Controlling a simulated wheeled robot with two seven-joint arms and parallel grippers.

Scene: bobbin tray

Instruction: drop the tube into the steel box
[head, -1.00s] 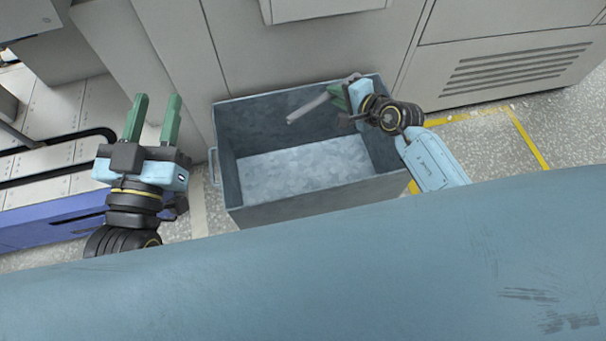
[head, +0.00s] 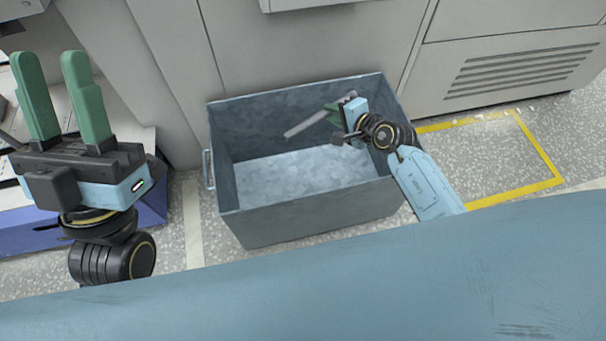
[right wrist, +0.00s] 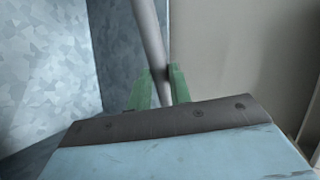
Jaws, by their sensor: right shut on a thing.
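The steel box (head: 310,207) is an open grey metal bin on the floor in the middle of the head view, and its inside looks empty. My right gripper (head: 332,112) is over the right part of the box opening, shut on the grey tube (head: 306,124). The tube slants down to the left over the box; it also shows between the green fingers in the right wrist view (right wrist: 151,45). I cannot tell how far below the rim its lower end is. My left gripper (head: 62,98) is open and empty, left of the box, with its green fingers upward.
A grey cabinet (head: 300,55) stands right behind the box, with a vented panel (head: 520,75) at the right. A blue-sided bench (head: 30,228) is at the left. Yellow lines (head: 540,155) mark free floor at the right. A blue surface (head: 300,290) fills the front.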

